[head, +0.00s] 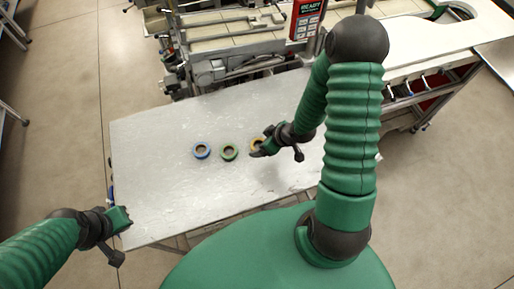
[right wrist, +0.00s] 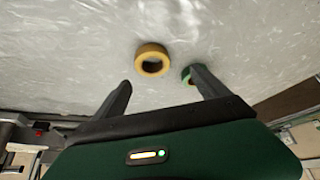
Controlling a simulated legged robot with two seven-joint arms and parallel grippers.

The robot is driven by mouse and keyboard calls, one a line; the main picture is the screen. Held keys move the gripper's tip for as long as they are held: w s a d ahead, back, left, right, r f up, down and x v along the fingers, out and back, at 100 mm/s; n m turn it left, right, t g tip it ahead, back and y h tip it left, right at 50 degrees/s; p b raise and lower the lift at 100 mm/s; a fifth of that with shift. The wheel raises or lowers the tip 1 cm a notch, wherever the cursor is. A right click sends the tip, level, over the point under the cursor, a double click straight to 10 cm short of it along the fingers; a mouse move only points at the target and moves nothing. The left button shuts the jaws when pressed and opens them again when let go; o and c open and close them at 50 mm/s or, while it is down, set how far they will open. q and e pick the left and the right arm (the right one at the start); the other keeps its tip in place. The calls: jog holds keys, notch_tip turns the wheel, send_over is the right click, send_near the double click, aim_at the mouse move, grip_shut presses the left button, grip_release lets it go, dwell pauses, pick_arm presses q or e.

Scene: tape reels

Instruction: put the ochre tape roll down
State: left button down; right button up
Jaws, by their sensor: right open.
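In the right wrist view the ochre roll (right wrist: 151,60) shows whole, ahead of and between the two fingertips, which are spread apart. My right gripper (right wrist: 160,85) is open and empty there.
The table (head: 160,190) is otherwise clear around the rolls. Machinery with a red panel (head: 306,18) stands beyond the table's far edge.

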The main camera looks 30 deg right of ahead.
aim_at(257, 146)
jog(key=f, duration=0.1)
jog(key=w+f, duration=0.1)
jog(key=f, duration=0.1)
jog(key=w+d+f, duration=0.1)
jog(key=f, duration=0.1)
jog(key=shift+f+p, duration=0.2)
jog(key=shift+p, duration=0.1)
jog(key=shift+w+f, duration=0.2)
jog(key=shift+f, duration=0.05)
jog(key=shift+a+r, duration=0.1)
jog(key=shift+a, duration=0.3)
jog(key=c, duration=0.5)
jog(key=shift+s+d, duration=0.1)
jog(key=shift+d, duration=0.1)
jog(key=c, duration=1.1)
